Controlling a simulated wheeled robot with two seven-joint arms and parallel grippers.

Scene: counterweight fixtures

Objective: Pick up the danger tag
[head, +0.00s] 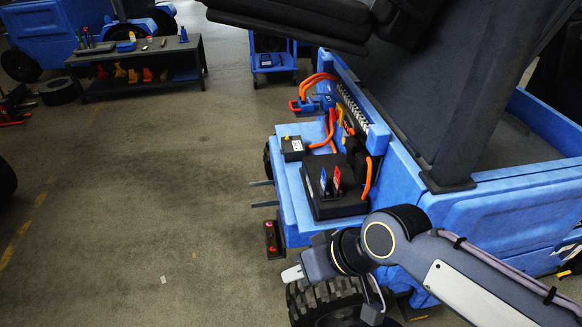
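I cannot make out a danger tag for certain. A small red upright piece (337,178) with pale marks stands beside a similar blue piece (323,181) on a black box (333,205) in the blue vehicle's open bay. I cannot tell if either is a tag. My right gripper (293,273) is in front of the vehicle's corner, over the tyre, lower in the picture than the black box and apart from it. Its pale fingertips are small, and whether they are open or shut is unclear. My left gripper is out of view.
The blue vehicle (490,210) fills the right side, with orange cables (318,78) and a smaller black box (293,148) in its bay. A dark raised panel (300,18) overhangs above. A black bench (140,52) with tools stands back left. The floor (130,190) at left is mostly clear.

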